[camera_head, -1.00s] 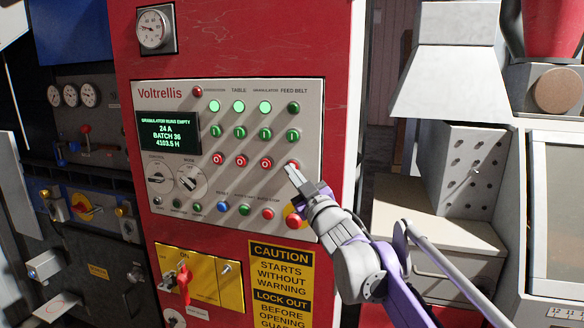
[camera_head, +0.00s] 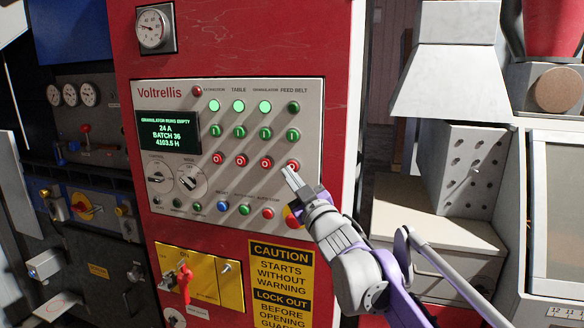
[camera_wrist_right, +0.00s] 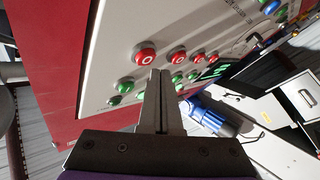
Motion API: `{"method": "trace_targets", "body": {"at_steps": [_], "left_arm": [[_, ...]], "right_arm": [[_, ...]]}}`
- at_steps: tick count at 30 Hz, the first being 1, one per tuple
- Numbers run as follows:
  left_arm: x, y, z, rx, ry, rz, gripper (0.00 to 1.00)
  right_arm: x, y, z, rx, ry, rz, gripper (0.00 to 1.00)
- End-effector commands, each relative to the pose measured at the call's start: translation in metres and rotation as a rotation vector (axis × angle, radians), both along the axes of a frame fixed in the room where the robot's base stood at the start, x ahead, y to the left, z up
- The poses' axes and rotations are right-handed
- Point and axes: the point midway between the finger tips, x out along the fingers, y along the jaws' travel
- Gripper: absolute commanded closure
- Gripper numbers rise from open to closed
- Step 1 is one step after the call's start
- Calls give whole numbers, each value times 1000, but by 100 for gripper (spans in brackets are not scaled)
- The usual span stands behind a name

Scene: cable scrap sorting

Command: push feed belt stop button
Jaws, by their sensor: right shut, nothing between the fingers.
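The feed belt stop button (camera_head: 293,166) is the red button at the right end of the red row on the Voltrellis panel (camera_head: 310,130), under the FEED BELT label. The feed belt lamp (camera_head: 293,106) is dark green, while the other three lamps in its row glow bright. My right gripper (camera_head: 288,173) is shut and empty, its tip just below and left of the button. In the right wrist view the shut fingers (camera_wrist_right: 161,76) point at the panel, just beside the largest red button (camera_wrist_right: 146,55); I see a gap between them. My left gripper is not in view.
The green feed belt button (camera_head: 292,135) sits above the red one. A large red button on a yellow ring (camera_head: 293,217) is below, partly behind my gripper. The display (camera_head: 168,132) reads GRANULATOR RUNS EMPTY. A key switch plate (camera_head: 229,285) is lower left.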

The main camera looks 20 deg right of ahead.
Motion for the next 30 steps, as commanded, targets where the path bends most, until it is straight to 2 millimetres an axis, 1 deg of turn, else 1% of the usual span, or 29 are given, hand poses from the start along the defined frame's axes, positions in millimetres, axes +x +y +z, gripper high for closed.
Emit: {"method": "trace_targets", "body": {"at_steps": [9, 15, 30], "left_arm": [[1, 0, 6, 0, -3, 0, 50], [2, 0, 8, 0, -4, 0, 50], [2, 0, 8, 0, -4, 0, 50]], "right_arm": [[-26, 18, 1, 2, 1, 1, 100], [-38, 26, 1, 2, -1, 1, 100], [-39, 27, 0, 0, 0, 0, 100]]}}
